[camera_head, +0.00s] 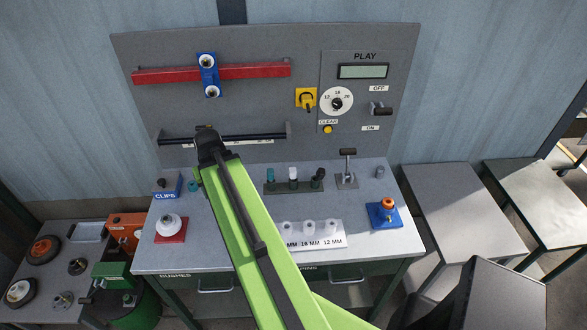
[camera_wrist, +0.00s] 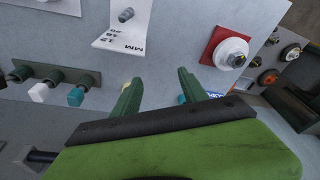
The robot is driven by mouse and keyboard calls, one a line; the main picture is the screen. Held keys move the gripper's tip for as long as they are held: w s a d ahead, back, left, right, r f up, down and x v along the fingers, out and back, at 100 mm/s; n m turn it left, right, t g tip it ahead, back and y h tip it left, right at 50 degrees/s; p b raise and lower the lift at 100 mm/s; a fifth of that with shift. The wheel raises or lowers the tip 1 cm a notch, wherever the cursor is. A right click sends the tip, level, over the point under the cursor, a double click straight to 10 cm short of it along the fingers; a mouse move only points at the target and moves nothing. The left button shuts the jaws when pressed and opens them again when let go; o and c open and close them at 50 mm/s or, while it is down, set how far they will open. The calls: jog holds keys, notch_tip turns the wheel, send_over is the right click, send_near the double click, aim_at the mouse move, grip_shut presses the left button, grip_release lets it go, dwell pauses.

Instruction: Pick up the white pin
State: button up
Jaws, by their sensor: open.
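The white pin (camera_head: 293,173) stands in a dark rack (camera_head: 282,187) between a teal pin (camera_head: 270,176) and a dark pin (camera_head: 317,178). In the wrist view the white pin (camera_wrist: 38,93) is at the left, beside the teal pin (camera_wrist: 76,95), on the rack's dark green base. My gripper (camera_wrist: 158,76) is open, with its two green fingers apart and nothing between them. It is well to one side of the pin, not touching it. In the head view my gripper is at the upper left of the bench, its fingertips mostly hidden.
A white stand (camera_head: 330,241) with size labels, a red base with a white knob (camera_head: 169,224) and a blue base (camera_head: 384,218) are on the bench. A blue CLIPS block (camera_head: 167,190) is left of my arm. A grey panel (camera_head: 230,115) rises behind.

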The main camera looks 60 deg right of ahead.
jog(key=s+d+r+m+h+p, duration=0.1)
jog(key=s+d+r+m, duration=0.1)
jog(key=s+d, duration=0.35)
jog(key=s+d+r+m+p, duration=0.1)
jog(key=s+d+r+p, duration=0.15)
jog(key=d, duration=0.65)
jog(key=m+h, duration=0.2)
send_near(294, 170)
jog(key=shift+t, duration=0.4)
jog(key=b+x, duration=0.2)
jog(key=b, duration=0.1)
jog(key=b+x, duration=0.1)
jog(key=b, duration=0.3)
jog(key=s+b+x, duration=0.1)
jog(key=b+x, duration=0.1)
jog(key=b, duration=0.2)
jog(key=shift+w+f, duration=0.1)
jog(key=shift+f, duration=0.35)
jog(key=shift+d+r, duration=0.1)
jog(key=b+x, duration=0.5)
jog(key=shift+w, duration=0.2)
grip_shut()
